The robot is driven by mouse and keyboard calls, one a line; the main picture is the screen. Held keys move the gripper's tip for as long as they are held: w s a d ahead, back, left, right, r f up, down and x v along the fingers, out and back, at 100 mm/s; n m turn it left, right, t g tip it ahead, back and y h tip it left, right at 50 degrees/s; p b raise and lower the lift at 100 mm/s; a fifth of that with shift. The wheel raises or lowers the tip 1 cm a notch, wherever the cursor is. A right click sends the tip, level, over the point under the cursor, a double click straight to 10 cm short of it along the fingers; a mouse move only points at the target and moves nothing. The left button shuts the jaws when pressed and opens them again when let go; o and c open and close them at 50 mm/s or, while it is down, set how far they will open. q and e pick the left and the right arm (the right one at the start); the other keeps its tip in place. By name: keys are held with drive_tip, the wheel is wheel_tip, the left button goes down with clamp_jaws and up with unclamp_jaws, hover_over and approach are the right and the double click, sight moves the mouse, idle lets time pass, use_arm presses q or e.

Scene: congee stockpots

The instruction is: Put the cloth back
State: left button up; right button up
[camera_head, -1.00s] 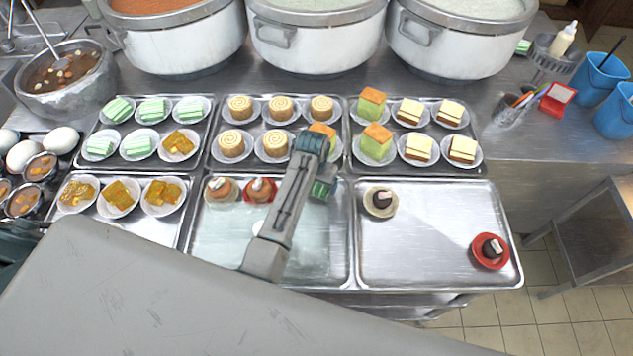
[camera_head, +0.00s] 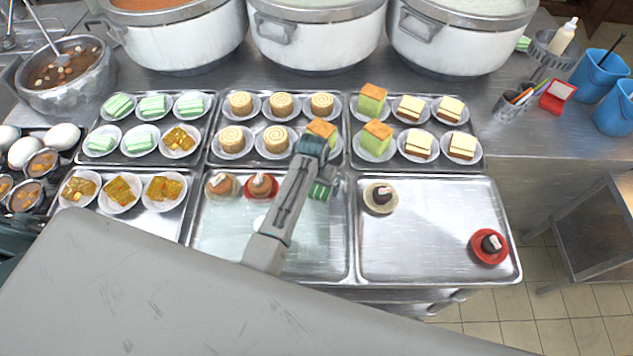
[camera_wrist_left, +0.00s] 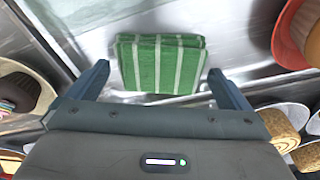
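A folded green cloth with white stripes (camera_wrist_left: 162,62) lies on bare metal in the left wrist view. In the head view, part of the cloth (camera_head: 320,191) shows at the far right corner of the middle front tray (camera_head: 230,262), and my arm hides the rest. My left gripper (camera_wrist_left: 157,70) is open and empty. Its two fingers stand either side of the cloth's near part, with gaps, and I cannot tell their height above it. In the head view my left gripper (camera_head: 318,172) points down over that corner. My right gripper is not in view.
Two cakes, one on a red plate (camera_head: 262,186), sit left of the arm. Plated cakes fill the back trays closely. The right front tray (camera_head: 430,240) holds two dark cakes and is mostly clear. Large pots (camera_head: 318,40) line the back. A small green item (camera_head: 523,44) lies at back right.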

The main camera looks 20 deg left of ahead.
sight(315, 190)
use_arm(q)
drive_tip(key=shift+r, duration=0.95)
wheel_tip(315, 190, up, 11)
drive_tip(key=s+b, duration=0.1)
drive_tip(key=b, duration=0.3)
drive_tip(key=shift+s+r, duration=0.15)
drive_tip(key=shift+s, duration=0.1)
drive_tip(key=shift+a, duration=0.1)
